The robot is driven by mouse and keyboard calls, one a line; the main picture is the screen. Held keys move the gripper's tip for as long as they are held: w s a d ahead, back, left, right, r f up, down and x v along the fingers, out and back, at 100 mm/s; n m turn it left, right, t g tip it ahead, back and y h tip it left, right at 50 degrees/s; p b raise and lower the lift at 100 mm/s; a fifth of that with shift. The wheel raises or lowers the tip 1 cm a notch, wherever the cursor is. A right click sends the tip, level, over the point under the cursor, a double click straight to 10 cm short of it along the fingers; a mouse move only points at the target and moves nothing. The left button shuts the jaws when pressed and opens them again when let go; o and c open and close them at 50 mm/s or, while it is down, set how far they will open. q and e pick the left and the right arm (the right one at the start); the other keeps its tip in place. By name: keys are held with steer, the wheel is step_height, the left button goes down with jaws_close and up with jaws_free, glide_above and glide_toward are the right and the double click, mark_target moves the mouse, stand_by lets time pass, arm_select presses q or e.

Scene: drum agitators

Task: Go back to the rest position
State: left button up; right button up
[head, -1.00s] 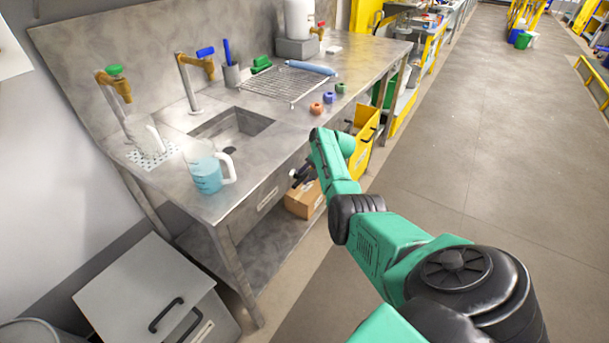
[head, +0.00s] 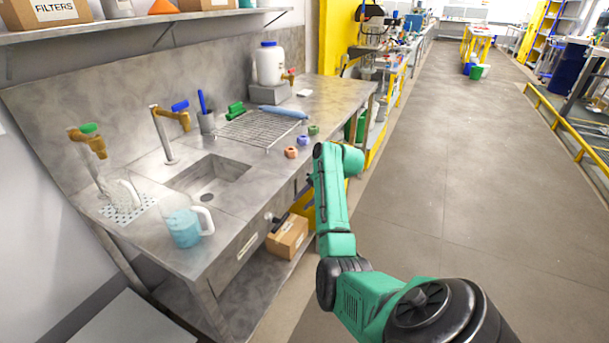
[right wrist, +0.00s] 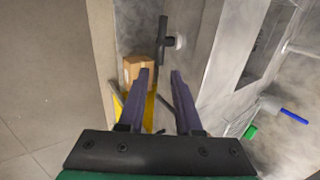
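My right gripper (right wrist: 160,72) is open in the right wrist view, with an empty gap between its two dark fingers. In the head view my green right arm reaches forward along the front of the steel sink bench (head: 345,95), and its gripper end is mostly hidden by the arm. My left gripper is not in view.
A jug of blue liquid (head: 183,225) stands at the bench's near edge, beside the sink (head: 205,180). A wire rack (head: 255,128) and small coloured knobs (head: 303,141) lie beyond. A cardboard box (head: 287,237) sits below. The floor (head: 450,200) to the right is clear.

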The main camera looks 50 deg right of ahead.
stand_by(0.5)
steer(key=s+a+f+n+g+h, duration=0.1)
steer(key=s+a+f+n, duration=0.25)
steer(key=f, duration=0.65)
steer(key=s+a+f+n+g+h, duration=0.15)
steer(key=s+f, duration=0.25)
steer(key=f, duration=0.7)
steer(key=s+a+f+n+g+h, duration=0.1)
steer(key=s+a+f+n+g, duration=0.2)
steer(key=f, duration=0.7)
steer(key=s+a+f+n, duration=0.3)
steer(key=s+a+f, duration=0.1)
steer(key=s, duration=0.5)
steer(key=s+a+f+n+y, duration=0.1)
steer(key=s+a+f+n, duration=0.2)
steer(key=s, duration=0.7)
steer(key=s+a+f+n, duration=0.3)
steer(key=s+a+f, duration=0.3)
steer(key=s, duration=0.3)
steer(key=shift+s+a+f, duration=0.25)
steer(key=shift+a+f, duration=0.1)
steer(key=shift+f, duration=0.4)
